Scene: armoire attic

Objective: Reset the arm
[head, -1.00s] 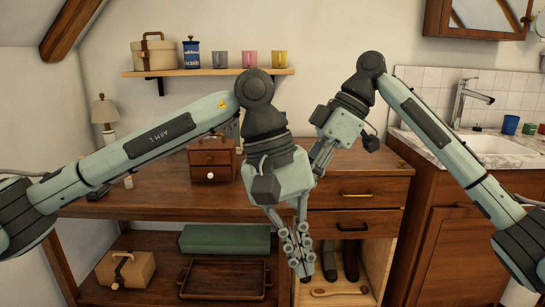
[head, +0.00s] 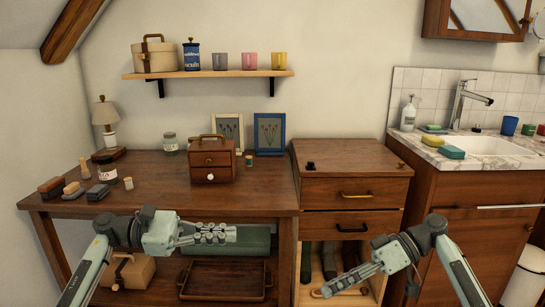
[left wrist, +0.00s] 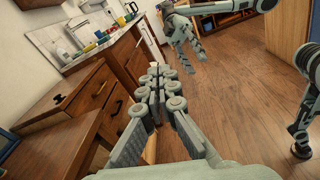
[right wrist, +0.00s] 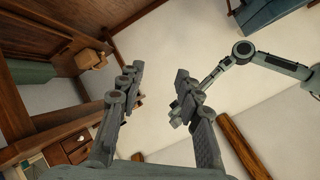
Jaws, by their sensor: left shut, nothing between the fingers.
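My left gripper (head: 232,234) is level in front of the wooden table's front edge, fingers pointing right. In the left wrist view its fingertips (left wrist: 158,72) meet with nothing between them. My right gripper (head: 328,291) is low in front of the drawer cabinet, fingers pointing left and slightly down. In the right wrist view its fingers (right wrist: 160,72) stand apart and empty. Both arms come in from the bottom of the head view, apart from each other.
The wooden table (head: 240,199) carries a small drawer box (head: 212,162), jars and brushes. The drawer cabinet (head: 350,160) stands right of it, then the sink counter (head: 450,163). A tray (head: 226,292) lies on the low shelf. Open floor (left wrist: 235,80) shows in the left wrist view.

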